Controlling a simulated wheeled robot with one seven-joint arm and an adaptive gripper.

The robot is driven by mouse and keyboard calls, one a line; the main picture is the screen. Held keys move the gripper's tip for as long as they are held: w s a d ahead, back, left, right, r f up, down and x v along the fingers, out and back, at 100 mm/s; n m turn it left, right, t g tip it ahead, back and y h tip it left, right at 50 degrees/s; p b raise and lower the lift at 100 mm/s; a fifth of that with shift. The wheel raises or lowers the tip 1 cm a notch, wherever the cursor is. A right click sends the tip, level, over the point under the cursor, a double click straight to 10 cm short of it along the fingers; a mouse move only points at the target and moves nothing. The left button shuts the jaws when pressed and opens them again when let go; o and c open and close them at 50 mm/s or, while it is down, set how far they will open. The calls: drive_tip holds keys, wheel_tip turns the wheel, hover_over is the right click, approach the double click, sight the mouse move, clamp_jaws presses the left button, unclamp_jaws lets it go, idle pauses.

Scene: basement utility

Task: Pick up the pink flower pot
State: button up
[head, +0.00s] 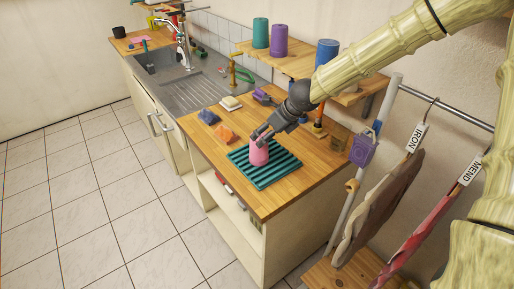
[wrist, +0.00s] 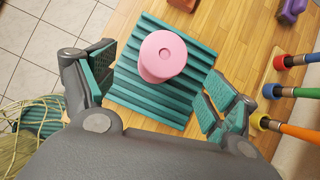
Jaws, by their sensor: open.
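The pink flower pot (head: 259,153) stands on a teal ribbed mat (head: 284,168) on the wooden counter. In the wrist view the pot (wrist: 162,56) shows from above, upright on the mat (wrist: 150,100). My gripper (head: 262,136) is just above and at the pot in the head view. In the wrist view my gripper (wrist: 158,88) is open, with one finger to the left of the pot and one to the right. Both fingers look apart from the pot. The pot's lower part is partly hidden in the wrist view.
Colourful-handled tools (wrist: 285,92) stand at the right in the wrist view. A wooden shelf (head: 290,62) with rolls overhangs the back. The counter's front edge is near the mat.

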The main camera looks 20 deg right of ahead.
drive_tip(key=shift+d+b+x, duration=0.1)
drive_tip(key=shift+b+x, duration=0.1)
drive_tip(key=shift+x, duration=0.6)
drive_tip(key=shift+d+b+x, duration=0.15)
drive_tip(key=shift+x, duration=0.6)
drive_tip(key=b+x, duration=0.1)
drive_tip(key=x, duration=0.4)
drive_tip(key=c, duration=1.1)
